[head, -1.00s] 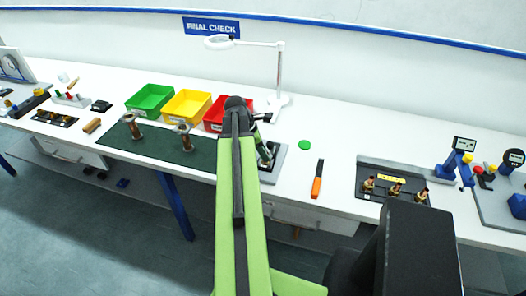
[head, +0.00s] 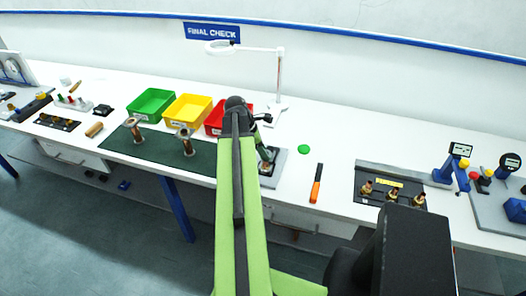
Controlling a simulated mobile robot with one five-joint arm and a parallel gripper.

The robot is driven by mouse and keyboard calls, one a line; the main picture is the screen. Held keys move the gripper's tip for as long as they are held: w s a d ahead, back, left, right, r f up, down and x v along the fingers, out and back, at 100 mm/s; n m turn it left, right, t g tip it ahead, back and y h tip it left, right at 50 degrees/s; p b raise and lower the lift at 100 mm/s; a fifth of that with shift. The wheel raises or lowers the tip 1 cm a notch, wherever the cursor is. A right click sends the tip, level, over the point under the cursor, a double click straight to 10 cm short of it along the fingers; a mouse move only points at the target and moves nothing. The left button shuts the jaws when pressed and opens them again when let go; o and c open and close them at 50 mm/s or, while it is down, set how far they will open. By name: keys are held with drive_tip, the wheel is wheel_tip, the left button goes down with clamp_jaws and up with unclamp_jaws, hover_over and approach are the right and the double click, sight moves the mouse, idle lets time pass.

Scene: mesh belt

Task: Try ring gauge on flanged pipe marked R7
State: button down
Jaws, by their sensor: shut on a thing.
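Two brownish flanged pipes stand on the dark green mat (head: 158,150): a left one (head: 136,131) and a right one (head: 187,142). I cannot read a mark R7 on either. My gripper (head: 267,160) is at the far end of my green arm, low over a grey pad (head: 277,172) right of the mat. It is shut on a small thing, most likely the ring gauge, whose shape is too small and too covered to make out. Both pipes are apart from my gripper, to its left.
Green (head: 150,103), yellow (head: 187,109) and red (head: 214,122) bins stand behind the mat. A white magnifier lamp (head: 278,75) stands behind my gripper. An orange-handled tool (head: 316,185) and a dark tray of brass fittings (head: 390,183) lie to the right. Bare table lies between them.

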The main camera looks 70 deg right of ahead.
drive_tip(key=shift+r, duration=0.1)
wheel_tip(320, 180, up, 6)
drive_tip(key=p, duration=0.6)
